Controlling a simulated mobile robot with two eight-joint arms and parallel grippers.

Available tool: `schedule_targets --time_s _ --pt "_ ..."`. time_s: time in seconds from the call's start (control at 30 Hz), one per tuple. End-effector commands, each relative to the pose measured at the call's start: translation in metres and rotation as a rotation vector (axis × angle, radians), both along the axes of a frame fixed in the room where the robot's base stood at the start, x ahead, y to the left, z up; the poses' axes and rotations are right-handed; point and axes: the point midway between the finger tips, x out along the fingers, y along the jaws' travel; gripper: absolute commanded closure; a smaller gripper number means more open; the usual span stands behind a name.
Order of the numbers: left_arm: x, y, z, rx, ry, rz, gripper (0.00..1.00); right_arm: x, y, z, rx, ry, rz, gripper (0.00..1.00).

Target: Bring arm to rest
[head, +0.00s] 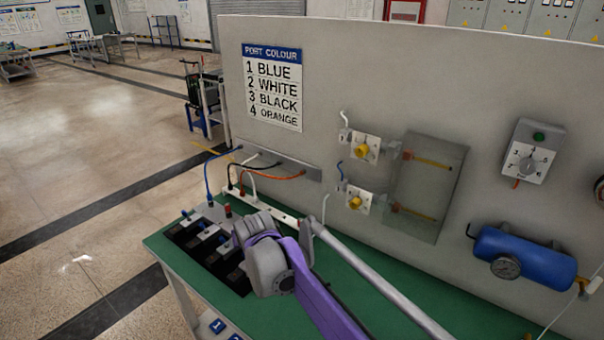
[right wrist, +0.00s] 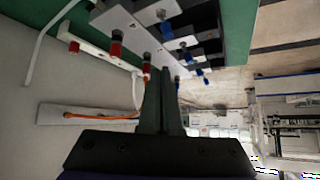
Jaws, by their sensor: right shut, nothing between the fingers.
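My right arm (head: 315,290), purple and grey, reaches from the bottom of the head view over the green bench to the terminal block. In the right wrist view my right gripper (right wrist: 160,75) has its fingers together with nothing between them. Its tips overlap the edge of the terminal block near red and blue posts; I cannot tell whether they touch it. In the head view the fingers are hidden behind the wrist. My left gripper is not in view.
The terminal block (head: 188,228) with dark bays stands on the green bench (head: 160,243). Blue, black, white and orange cables run to a rail (head: 280,160) on the grey panel (head: 340,80). A blue tank (head: 525,255), yellow knobs and a clear cover (head: 425,185) project from the panel.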

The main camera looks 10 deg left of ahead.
Motion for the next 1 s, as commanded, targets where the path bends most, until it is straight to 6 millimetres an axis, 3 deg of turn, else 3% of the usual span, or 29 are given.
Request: schedule_targets --time_s 0.07,0.17,0.27,0.37,0.5,0.7,0.83,1.0 --pt "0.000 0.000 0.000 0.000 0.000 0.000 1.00 0.001 -0.007 0.001 -0.002 0.002 -0.006 1.00" --pt "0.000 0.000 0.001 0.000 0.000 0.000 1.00 0.001 -0.038 0.005 -0.013 0.013 -0.035 1.00" --pt "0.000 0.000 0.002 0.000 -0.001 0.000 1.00 -0.003 -0.096 0.010 -0.033 0.034 -0.090 1.00" --pt "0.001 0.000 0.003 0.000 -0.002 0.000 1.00 -0.019 -0.169 0.013 -0.058 0.065 -0.159 1.00" --pt "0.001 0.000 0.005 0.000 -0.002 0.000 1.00 -0.059 -0.262 0.008 -0.086 0.111 -0.254 1.00" --pt "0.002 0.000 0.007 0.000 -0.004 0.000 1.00 -0.140 -0.370 -0.016 -0.115 0.179 -0.385 1.00" --pt "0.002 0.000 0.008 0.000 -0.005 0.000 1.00 -0.200 -0.421 -0.042 -0.126 0.224 -0.465 1.00" --pt "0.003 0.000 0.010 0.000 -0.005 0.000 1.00 -0.261 -0.458 -0.076 -0.131 0.267 -0.540 1.00"
